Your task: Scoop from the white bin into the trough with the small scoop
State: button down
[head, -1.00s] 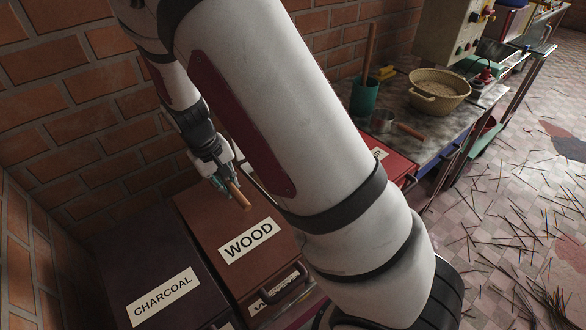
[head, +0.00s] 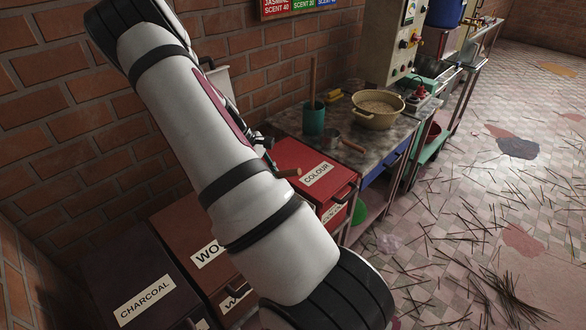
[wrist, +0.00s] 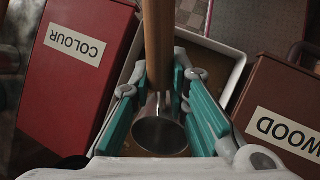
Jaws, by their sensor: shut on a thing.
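My gripper (wrist: 165,82) has teal fingers shut on the small scoop (wrist: 160,135), which has a metal cup and a wooden handle. In the wrist view the scoop is over the white bin (wrist: 236,58), whose floor or contents look brown. I cannot tell whether the cup touches or holds anything. In the head view my arm hides the white bin and most of the gripper, and only the scoop's wooden handle (head: 288,172) sticks out to the right. I cannot make out the trough.
The red COLOUR bin (head: 304,160) and brown WOOD bin (head: 180,222) flank the white bin. The CHARCOAL bin (head: 125,265) is further left. Sticks litter the floor.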

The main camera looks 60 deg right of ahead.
aim_at(287, 173)
jog(key=s, duration=0.1)
jog(key=s+d, duration=0.2)
jog(key=shift+d+r, duration=0.25)
jog(key=shift+w+f+b, duration=6.3)
jog(key=shift+f+b, duration=1.2)
jog(key=shift+f, duration=1.3)
jog(key=s+r+t+p, duration=0.5)
jog(key=s+r+p, duration=0.7)
jog(key=p, duration=0.8)
jog(key=shift+s+r+m+t+y, duration=0.3)
jog(key=shift+r+t, duration=0.1)
jog(key=shift+r, duration=0.55)
jog(key=shift+w, duration=0.15)
